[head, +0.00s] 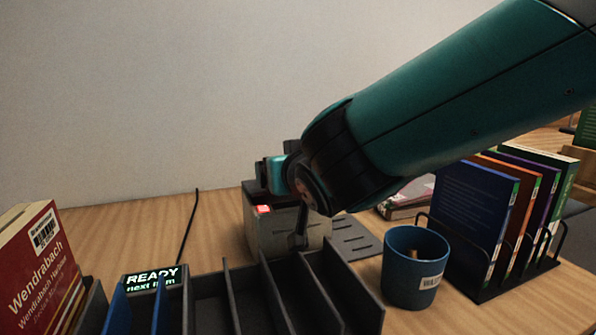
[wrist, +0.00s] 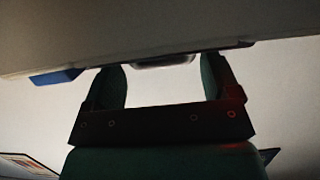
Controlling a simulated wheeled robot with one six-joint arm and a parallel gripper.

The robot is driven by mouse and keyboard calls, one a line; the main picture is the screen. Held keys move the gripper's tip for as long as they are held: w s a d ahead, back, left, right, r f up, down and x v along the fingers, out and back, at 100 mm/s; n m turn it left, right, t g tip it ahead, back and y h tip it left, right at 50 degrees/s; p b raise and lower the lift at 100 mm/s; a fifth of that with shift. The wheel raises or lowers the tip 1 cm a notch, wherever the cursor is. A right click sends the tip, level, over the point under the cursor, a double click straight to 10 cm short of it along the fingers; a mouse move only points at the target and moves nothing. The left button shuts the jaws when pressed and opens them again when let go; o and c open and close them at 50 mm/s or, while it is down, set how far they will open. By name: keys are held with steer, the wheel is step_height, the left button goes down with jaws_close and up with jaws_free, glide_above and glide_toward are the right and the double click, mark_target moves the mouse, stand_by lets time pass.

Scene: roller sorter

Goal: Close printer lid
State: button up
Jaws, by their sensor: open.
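The printer (head: 285,232) is a grey box with a small red part on its top left edge, standing behind the dark sorter bins in the head view. My wrist covers much of its top, so the lid's position cannot be told there. My gripper (head: 298,240) reaches down at the printer's near side, with one dark finger showing against it. In the wrist view my gripper (wrist: 163,75) is open, with nothing held between its fingers. A grey surface with a blue tab (wrist: 55,77) crosses above the fingertips; whether they touch it is unclear.
Dark sorter bins (head: 210,300) stand in front, with a READY display (head: 152,279) at their left. A blue cup (head: 413,270) and a rack of books (head: 480,220) are at the right. A red book (head: 40,265) is at far left. A black cable lies on the desk.

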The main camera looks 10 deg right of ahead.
steer(key=v, duration=1.7)
steer(key=shift+d, duration=0.1)
